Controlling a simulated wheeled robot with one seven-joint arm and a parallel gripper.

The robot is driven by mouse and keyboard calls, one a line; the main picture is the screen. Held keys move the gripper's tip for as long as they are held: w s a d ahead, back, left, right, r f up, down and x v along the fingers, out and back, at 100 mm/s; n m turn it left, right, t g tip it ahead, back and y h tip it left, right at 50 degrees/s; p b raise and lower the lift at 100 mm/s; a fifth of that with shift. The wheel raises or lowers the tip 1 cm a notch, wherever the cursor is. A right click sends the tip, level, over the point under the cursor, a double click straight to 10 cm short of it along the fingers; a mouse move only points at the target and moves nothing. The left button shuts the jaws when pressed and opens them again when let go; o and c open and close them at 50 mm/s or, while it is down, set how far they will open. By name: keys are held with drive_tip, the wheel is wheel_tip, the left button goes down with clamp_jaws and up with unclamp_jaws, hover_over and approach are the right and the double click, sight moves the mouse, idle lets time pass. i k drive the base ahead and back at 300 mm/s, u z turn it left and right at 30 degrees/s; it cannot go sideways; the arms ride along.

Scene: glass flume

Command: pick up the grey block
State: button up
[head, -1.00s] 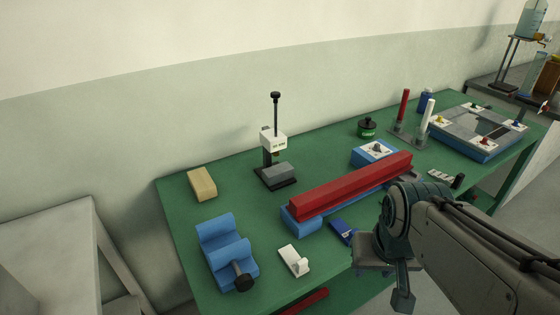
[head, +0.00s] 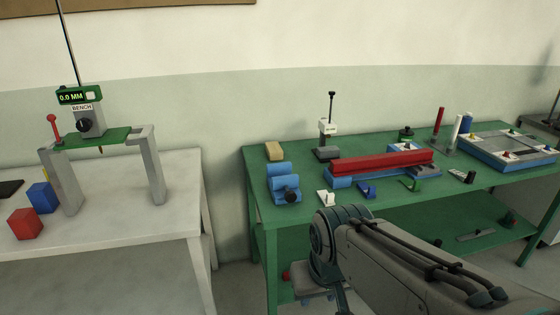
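The grey block (head: 329,151) appears small and far off, low on the dark base of a white-headed stand (head: 328,128) with a black knob, toward the back of the green table. Its edges are hard to tell from the base at this distance. My gripper (head: 325,297) hangs low at the bottom of the head view, in front of the green table and well apart from the block. My arm link partly covers it, and its fingers are not clear.
Near the block are a tan block (head: 275,151), a blue cradle (head: 284,184) and a long red bar (head: 382,162). A gap separates the tables.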

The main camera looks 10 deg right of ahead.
sight(328, 152)
drive_tip(key=z, duration=0.6)
drive_tip(key=i, duration=0.3)
drive_tip(key=z, duration=0.9)
drive_tip(key=i, duration=1.25)
drive_tip(key=u, duration=0.9)
drive_tip(key=i, duration=0.55)
drive_tip(key=u, duration=0.65)
